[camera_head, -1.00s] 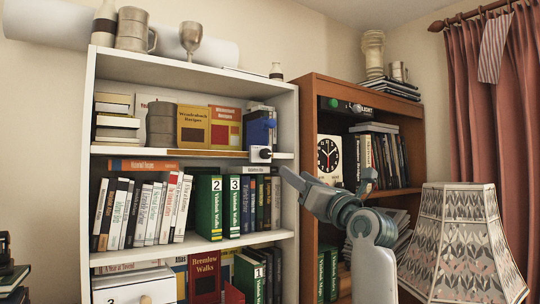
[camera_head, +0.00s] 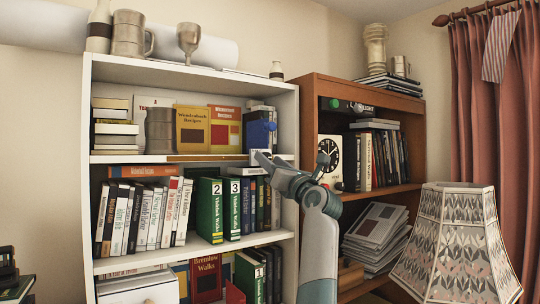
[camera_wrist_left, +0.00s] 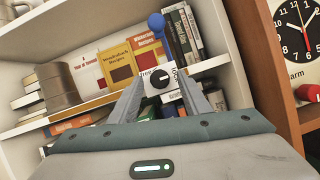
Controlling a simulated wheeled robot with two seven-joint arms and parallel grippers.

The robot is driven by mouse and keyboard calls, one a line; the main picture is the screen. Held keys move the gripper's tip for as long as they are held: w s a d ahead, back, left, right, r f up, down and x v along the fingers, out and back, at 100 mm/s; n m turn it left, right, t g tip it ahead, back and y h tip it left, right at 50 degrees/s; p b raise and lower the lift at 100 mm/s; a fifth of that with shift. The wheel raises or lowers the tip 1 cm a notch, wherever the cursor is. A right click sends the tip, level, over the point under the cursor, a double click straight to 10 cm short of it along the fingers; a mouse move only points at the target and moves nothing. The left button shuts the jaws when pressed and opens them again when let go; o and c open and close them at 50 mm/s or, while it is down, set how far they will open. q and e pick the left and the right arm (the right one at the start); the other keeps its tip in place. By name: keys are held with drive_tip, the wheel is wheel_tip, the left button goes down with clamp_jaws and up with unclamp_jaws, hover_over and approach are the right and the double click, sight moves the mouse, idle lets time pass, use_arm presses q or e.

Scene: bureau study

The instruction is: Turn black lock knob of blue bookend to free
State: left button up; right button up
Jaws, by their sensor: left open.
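My left gripper (camera_head: 263,159) is open at the shelf edge in front of the plate. In the left wrist view its two fingers (camera_wrist_left: 159,88) stand on either side of the knob, apart from it. My right gripper is not in view.
Recipe books (camera_head: 193,129) and a metal canister (camera_head: 159,130) stand left on the same shelf. A brown bookcase (camera_head: 309,110) with a clock (camera_head: 330,155) is at the right. A patterned lampshade (camera_head: 458,240) stands front right.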

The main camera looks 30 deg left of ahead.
use_arm(q)
drive_tip(key=shift+w+a+r, duration=0.1)
drive_tip(key=shift+w+a, duration=0.1)
drive_tip(key=shift+a, duration=0.25)
drive_tip(key=c, duration=1)
drive_tip(key=shift+c, duration=0.2)
